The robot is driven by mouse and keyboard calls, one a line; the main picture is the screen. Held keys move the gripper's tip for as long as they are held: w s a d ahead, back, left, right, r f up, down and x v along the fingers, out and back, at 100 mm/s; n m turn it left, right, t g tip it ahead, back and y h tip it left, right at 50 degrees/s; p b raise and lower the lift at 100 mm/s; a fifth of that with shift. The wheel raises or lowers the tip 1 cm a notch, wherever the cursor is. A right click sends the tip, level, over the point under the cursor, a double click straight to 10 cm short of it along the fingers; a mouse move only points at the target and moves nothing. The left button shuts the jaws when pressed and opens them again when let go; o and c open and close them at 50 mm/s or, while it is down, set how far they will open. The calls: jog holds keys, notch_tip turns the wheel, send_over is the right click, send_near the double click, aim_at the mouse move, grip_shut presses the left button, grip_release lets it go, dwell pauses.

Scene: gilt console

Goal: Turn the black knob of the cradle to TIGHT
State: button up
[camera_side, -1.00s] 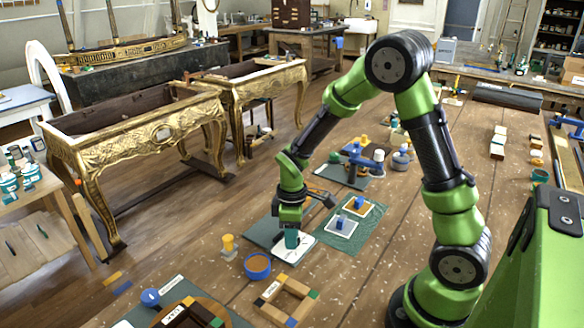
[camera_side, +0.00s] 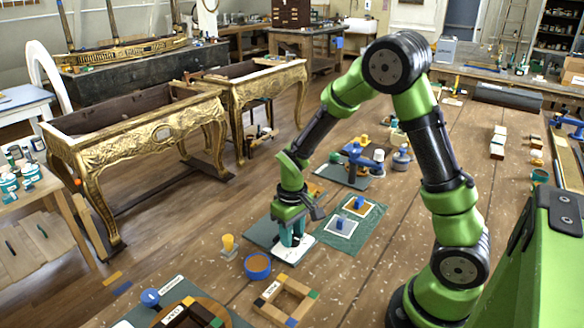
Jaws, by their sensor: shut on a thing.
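My gripper (camera_side: 291,239) points straight down at the middle of the table, over a dark mat (camera_side: 262,233) with a white sheet (camera_side: 305,249) on it. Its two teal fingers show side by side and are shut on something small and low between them. That place fits the black knob of the cradle, but the fingers hide the knob almost wholly. I cannot read a TIGHT mark or tell the knob's angle. The cradle's body cannot be made out clearly beneath the hand.
A blue knob (camera_side: 150,298) sits lower left.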

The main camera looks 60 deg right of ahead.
aim_at(294, 237)
jog(key=m, duration=0.5)
jog(key=shift+d+m, duration=0.1)
jog(key=shift+m, duration=0.2)
jog(key=m, duration=0.4)
jog(key=shift+s+m, duration=0.1)
jog(key=shift+m, duration=0.2)
jog(key=o, duration=1)
jog(key=shift+o, duration=0.2)
notch_tip(294, 237, up, 17)
